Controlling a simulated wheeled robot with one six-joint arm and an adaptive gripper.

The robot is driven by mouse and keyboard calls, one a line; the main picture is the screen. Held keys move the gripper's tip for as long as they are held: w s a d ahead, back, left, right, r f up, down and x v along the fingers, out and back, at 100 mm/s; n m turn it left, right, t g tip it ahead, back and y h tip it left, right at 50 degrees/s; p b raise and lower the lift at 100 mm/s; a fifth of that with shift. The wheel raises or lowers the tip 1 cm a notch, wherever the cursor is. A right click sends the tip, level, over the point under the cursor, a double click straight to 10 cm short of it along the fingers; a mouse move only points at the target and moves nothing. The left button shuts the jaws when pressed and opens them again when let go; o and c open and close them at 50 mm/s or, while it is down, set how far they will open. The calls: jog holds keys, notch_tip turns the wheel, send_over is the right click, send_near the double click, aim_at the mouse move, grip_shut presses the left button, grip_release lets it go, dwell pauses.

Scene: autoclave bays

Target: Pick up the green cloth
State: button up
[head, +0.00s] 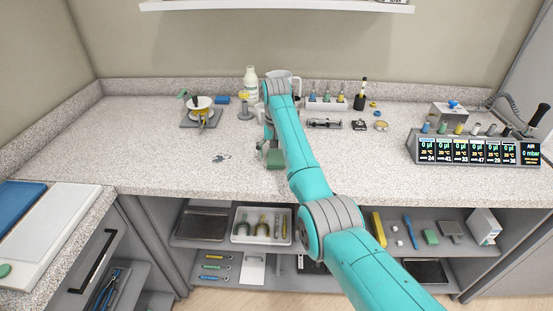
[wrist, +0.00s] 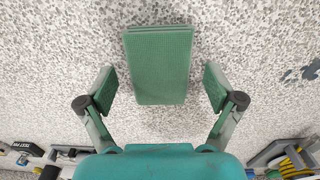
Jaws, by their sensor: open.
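The green cloth (wrist: 160,65) is a folded, rectangular pad lying flat on the speckled countertop in the wrist view. My gripper (wrist: 160,87) is open above the counter, one finger on each side of the cloth's lower part, with a gap on both sides. Neither finger touches the cloth. In the head view a green patch, apparently the cloth (head: 272,157), shows beside the end of my arm. My arm hides part of it, and the fingers are hard to make out there.
A dark grey stain (head: 222,157) marks the counter (head: 130,150) left of the cloth in the head view. A balance-like stand with a bowl (head: 200,103), a white bottle (head: 251,82) and a bottle rack (head: 326,103) stand behind. A display unit (head: 470,150) is at right.

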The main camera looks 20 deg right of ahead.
aim_at(275, 156)
jog(key=c, duration=0.9)
notch_tip(275, 156, up, 10)
dwell(0.3)
jog(key=shift+o, duration=1.1)
jog(key=shift+a, duration=0.1)
jog(key=c, duration=0.4)
